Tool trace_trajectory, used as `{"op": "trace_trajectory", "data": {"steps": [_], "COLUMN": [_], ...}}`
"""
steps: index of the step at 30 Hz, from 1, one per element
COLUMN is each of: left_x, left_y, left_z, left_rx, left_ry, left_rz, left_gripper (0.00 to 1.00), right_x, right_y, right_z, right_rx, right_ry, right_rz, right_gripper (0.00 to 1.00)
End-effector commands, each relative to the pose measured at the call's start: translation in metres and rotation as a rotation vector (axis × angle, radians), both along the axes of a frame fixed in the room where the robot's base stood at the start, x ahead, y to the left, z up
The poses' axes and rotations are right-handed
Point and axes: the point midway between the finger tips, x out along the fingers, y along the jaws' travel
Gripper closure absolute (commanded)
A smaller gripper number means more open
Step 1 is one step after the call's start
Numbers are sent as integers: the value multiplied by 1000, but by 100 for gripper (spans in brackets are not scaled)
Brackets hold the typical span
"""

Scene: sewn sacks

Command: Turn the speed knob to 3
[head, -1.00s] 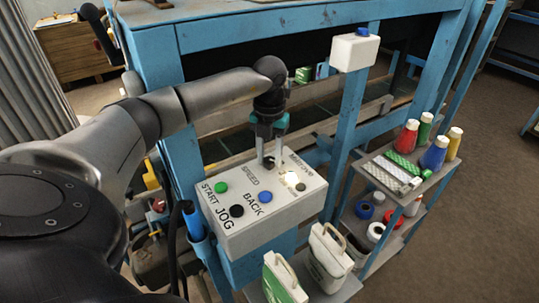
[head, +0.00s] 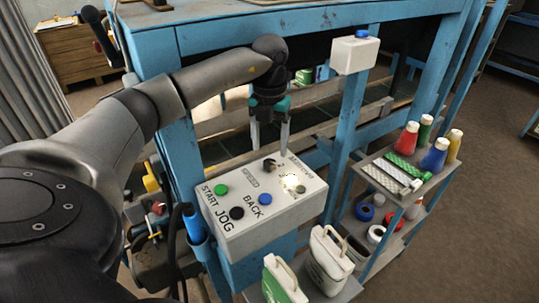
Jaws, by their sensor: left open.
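The white control box (head: 262,226) carries a small dark knob (head: 269,164) near its back edge, beside the word SPEED. Small marks stand around the knob, but I cannot read clearly which one it points at. My left gripper (head: 269,151) is above the back of the box, fingers pointing down and spread apart, with nothing between them. Its fingertips look just above and behind the knob, and the knob shows uncovered below them. My right gripper is not in view.
The box also has a green button (head: 221,191), a black button (head: 236,212), a blue button (head: 265,198), a grey round control (head: 301,189) and a bright spot. A white box with a blue button (head: 356,53) stands behind.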

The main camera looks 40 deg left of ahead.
Motion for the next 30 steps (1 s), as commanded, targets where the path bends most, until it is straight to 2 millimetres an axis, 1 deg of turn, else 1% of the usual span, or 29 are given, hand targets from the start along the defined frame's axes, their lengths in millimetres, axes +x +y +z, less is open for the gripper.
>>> {"op": "trace_trajectory", "data": {"steps": [1, 6, 9, 12, 16, 30], "left_x": [1, 1, 1, 1, 0, 0], "left_y": [0, 0, 0, 0, 0, 0], "left_z": [13, 48, 62, 70, 75, 74], "left_rx": [0, -1, 0, 0, 0, 0], "left_ry": [-6, -7, -4, -3, 0, -1], "left_rz": [0, 0, 1, 1, 1, 1], "left_gripper": [28, 28, 28, 28, 28, 28], "right_x": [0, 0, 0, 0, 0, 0], "right_y": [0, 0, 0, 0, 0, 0], "right_z": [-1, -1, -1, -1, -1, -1], "right_rx": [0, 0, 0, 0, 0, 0], "right_ry": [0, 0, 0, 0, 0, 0], "right_rz": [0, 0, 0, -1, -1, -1], "right_gripper": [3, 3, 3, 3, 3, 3]}}
